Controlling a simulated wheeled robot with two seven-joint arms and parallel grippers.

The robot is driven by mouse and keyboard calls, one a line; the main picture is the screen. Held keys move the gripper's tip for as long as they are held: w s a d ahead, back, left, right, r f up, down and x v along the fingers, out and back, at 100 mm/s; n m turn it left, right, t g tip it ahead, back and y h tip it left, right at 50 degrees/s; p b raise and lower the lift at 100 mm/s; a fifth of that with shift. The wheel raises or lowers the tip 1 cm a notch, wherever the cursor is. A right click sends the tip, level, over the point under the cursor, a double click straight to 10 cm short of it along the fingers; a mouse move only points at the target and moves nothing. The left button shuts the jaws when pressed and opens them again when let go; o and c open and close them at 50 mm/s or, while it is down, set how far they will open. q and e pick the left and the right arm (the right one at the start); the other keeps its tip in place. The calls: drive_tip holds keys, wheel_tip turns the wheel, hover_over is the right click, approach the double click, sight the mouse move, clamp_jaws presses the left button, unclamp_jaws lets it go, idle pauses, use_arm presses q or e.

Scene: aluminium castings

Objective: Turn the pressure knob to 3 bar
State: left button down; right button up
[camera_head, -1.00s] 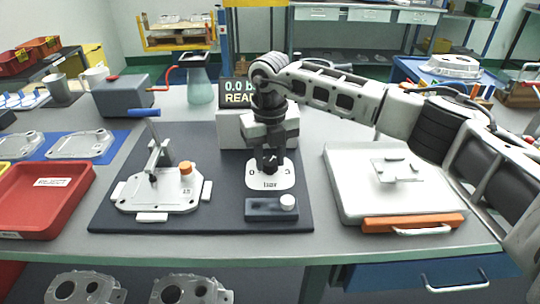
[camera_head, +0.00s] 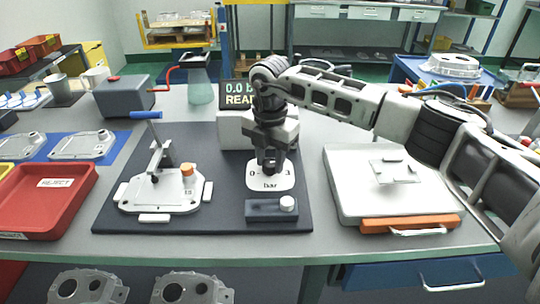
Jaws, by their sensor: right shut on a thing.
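The pressure knob is mostly hidden under my right gripper (camera_head: 269,165). Its white dial plate (camera_head: 270,183), marked "bar", lies on the dark mat in the middle of the bench. My right gripper points down over the plate and is shut on the knob. A display (camera_head: 238,95) behind the gripper reads "0.0 b" and "READ", the rest covered by my arm. My left gripper is not in view.
A clamp fixture (camera_head: 163,190) with a blue-handled lever holds a casting left of the dial. A grey box with a white button (camera_head: 265,212) sits in front. A white-lidded case (camera_head: 345,195) stands right, a red reject tray (camera_head: 75,210) left.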

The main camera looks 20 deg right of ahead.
sight(270, 162)
drive_tip(key=shift+w+r+m, duration=0.1)
drive_tip(key=shift+r+m, duration=0.05)
drive_tip(key=shift+m, duration=0.95)
drive_tip(key=o, duration=1)
drive_tip(key=shift+c, duration=0.2)
wheel_tip(270, 162, up, 16)
drive_tip(key=shift+b, duration=0.45)
